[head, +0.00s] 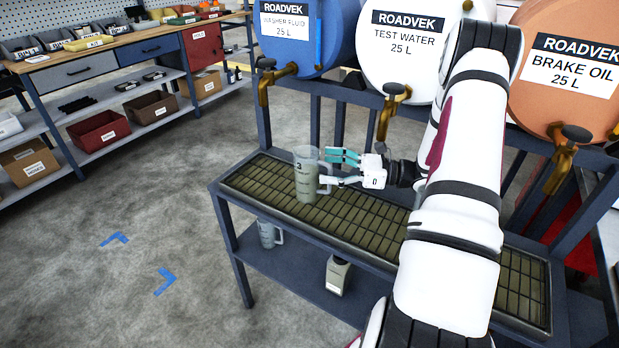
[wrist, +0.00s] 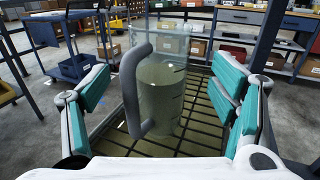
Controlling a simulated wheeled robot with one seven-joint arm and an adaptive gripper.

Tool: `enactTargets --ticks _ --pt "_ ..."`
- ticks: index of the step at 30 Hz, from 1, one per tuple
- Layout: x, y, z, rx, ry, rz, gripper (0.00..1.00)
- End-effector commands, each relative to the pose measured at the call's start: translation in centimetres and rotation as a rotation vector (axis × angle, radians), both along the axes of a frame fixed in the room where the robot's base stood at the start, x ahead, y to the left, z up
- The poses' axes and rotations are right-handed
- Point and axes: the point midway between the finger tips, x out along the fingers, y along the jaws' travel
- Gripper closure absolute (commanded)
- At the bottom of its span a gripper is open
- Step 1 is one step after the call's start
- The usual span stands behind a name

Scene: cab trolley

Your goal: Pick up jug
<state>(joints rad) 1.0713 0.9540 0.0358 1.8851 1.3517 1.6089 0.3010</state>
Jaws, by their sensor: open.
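A translucent grey jug (head: 306,175) stands upright on the grated top of the drum stand, towards its left end, with its handle facing my gripper. My gripper (head: 336,168) is open beside it on the right, with its fingers pointing at the jug. In the wrist view the jug (wrist: 160,90) stands between the two teal-padded fingers of my gripper (wrist: 165,95). The handle (wrist: 133,90) is nearest the camera, and visible gaps separate both fingers from the jug. A second, similar jug (head: 268,233) is on the lower shelf.
The grated stand top (head: 370,211) carries blue, white and orange drums behind, with brass taps (head: 391,105) hanging over the grate. A small container (head: 337,274) stands on the lower shelf. A workbench (head: 115,57) is at the upper left.

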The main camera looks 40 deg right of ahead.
Motion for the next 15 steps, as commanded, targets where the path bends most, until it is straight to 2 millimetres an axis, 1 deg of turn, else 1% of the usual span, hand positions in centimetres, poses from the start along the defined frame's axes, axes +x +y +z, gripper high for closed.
enactTargets --ticks 5,12,15 --pt "1.0 1.0 -0.2 0.001 0.001 0.003 0.21" --pt "3.5 3.2 -0.4 0.001 0.001 0.003 0.21" --pt "3.9 3.5 -0.4 0.001 0.001 0.001 0.21"
